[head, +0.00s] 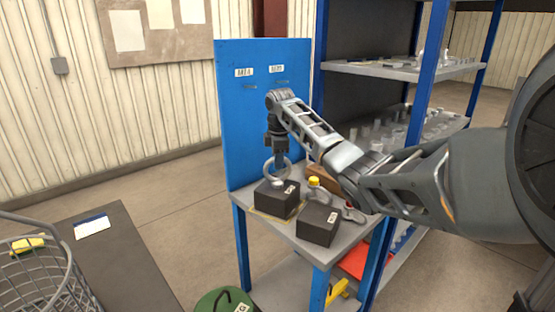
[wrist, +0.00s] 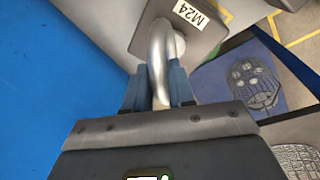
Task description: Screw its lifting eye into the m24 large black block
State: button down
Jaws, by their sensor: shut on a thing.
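The large black block labelled M24 (head: 276,198) stands on the small grey-topped table, at its left side. Its label and top also show in the wrist view (wrist: 191,35). A pale metal lifting eye (head: 268,168) stands over the block's top, its ring upright. In the wrist view the lifting eye (wrist: 158,50) reaches from between my fingers to the block's top. My gripper (head: 277,155) points down above the block and is shut on the ring; it also shows in the wrist view (wrist: 159,88). The shank is hidden, so I cannot tell how deep it sits.
A second black block (head: 317,223) stands close at the right. A yellow-topped item (head: 314,181) and a shackle (head: 352,213) are nearby. A blue panel (head: 262,110) rises behind the table. Blue-framed shelves (head: 400,68) stand right; a wire basket (head: 45,275) is at left.

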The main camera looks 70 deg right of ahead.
jog(key=shift+d+r, duration=0.15)
jog(key=shift+r, duration=0.1)
jog(key=shift+m+g, duration=0.4)
jog(key=shift+m, duration=1.5)
jog(key=shift+w+m, duration=0.1)
jog(key=shift+m, duration=0.8)
jog(key=shift+m+g, duration=0.3)
jog(key=shift+m, duration=0.5)
jog(key=shift+m+g, duration=0.3)
jog(key=shift+m, duration=1.4)
